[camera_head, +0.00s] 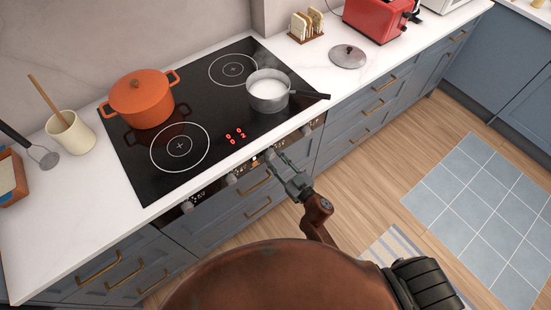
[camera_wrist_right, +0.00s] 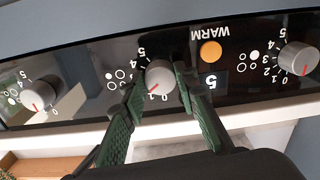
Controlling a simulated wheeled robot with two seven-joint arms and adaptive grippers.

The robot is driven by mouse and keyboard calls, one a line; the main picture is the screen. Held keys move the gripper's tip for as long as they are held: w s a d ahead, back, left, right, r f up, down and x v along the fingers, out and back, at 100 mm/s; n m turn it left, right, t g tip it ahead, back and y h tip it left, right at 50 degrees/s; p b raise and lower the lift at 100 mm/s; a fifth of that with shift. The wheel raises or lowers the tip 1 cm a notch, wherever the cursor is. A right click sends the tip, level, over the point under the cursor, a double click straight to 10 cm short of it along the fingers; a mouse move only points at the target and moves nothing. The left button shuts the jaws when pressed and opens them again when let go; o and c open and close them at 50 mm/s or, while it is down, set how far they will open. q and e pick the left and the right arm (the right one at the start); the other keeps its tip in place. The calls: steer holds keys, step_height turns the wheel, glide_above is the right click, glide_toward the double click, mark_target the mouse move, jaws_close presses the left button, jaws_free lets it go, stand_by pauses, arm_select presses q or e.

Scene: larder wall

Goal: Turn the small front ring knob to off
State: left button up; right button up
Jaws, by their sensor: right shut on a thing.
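The hob's front panel carries a row of grey knobs with red pointer lines. In the wrist view, my right gripper (camera_wrist_right: 155,88) has its green fingers on either side of the middle knob (camera_wrist_right: 159,74), shut on it. That knob's red line points down toward the low numbers; the exact mark is hard to read. Ring symbols and numbers are printed beside it. In the head view, my right gripper (camera_head: 275,163) is at the panel under the hob's front edge, and its fingers hide the knob. My left gripper is not in view.
Other knobs flank the held one, at left (camera_wrist_right: 39,95) and right (camera_wrist_right: 298,58), with an orange WARM button (camera_wrist_right: 210,51) between. On the black hob (camera_head: 205,120) stand an orange pot (camera_head: 141,98) and a grey saucepan (camera_head: 268,92). Red digits (camera_head: 235,135) glow on the hob.

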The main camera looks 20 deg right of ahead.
steer(key=n, duration=0.5)
steer(key=shift+d, duration=0.1)
steer(key=n, duration=0.5)
steer(key=shift+n, duration=0.3)
steer(key=shift+r, duration=0.1)
steer(key=o, duration=1.2)
steer(key=shift+c, duration=0.2)
steer(key=v, duration=1.2)
